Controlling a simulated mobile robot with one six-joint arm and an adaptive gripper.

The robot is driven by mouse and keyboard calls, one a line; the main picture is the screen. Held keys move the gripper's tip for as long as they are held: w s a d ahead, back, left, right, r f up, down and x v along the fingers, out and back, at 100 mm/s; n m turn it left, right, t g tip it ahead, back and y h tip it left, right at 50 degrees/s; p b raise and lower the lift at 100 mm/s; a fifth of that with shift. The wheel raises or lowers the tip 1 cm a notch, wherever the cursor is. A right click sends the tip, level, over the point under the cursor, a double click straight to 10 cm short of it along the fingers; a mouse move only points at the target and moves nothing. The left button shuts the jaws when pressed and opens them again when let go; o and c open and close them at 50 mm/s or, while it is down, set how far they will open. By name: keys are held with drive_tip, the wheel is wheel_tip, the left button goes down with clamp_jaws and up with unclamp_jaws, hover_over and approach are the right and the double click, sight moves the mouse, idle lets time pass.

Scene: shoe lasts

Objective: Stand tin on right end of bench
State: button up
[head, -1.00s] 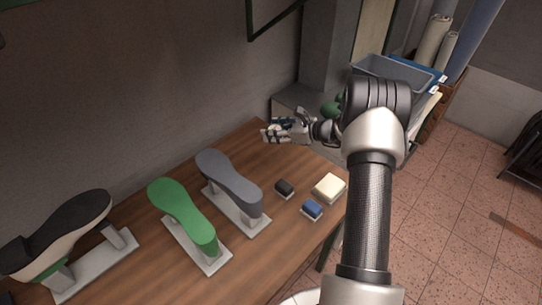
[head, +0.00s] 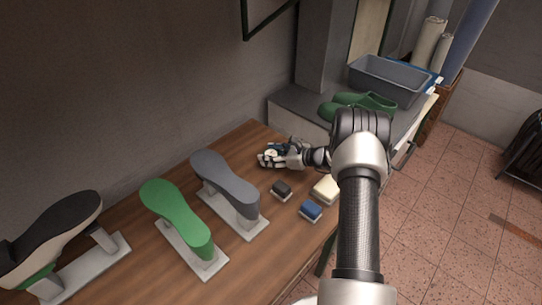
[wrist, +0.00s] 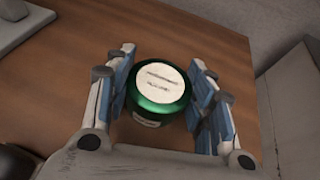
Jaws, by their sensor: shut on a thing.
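The tin is a round green tin (wrist: 158,88) with a pale printed label on its lid. In the wrist view it sits upright between the two blue-padded fingers of my gripper (wrist: 160,90), which is shut on it. In the head view my gripper (head: 272,158) is over the far right part of the wooden bench (head: 150,260), and the tin is mostly hidden by the fingers. I cannot tell whether the tin's base touches the bench.
Near my gripper are a dark block (head: 281,189), a blue block (head: 311,211) and a cream block (head: 326,189). A grey shoe last (head: 225,180) and a green last (head: 178,215) stand to the left. Green clogs (head: 358,104) and a grey bin (head: 390,80) are beyond the bench.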

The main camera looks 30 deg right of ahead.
drive_tip(key=shift+f, duration=0.1)
drive_tip(key=o, duration=0.6)
drive_tip(key=shift+f, duration=0.1)
drive_tip(key=o, duration=0.5)
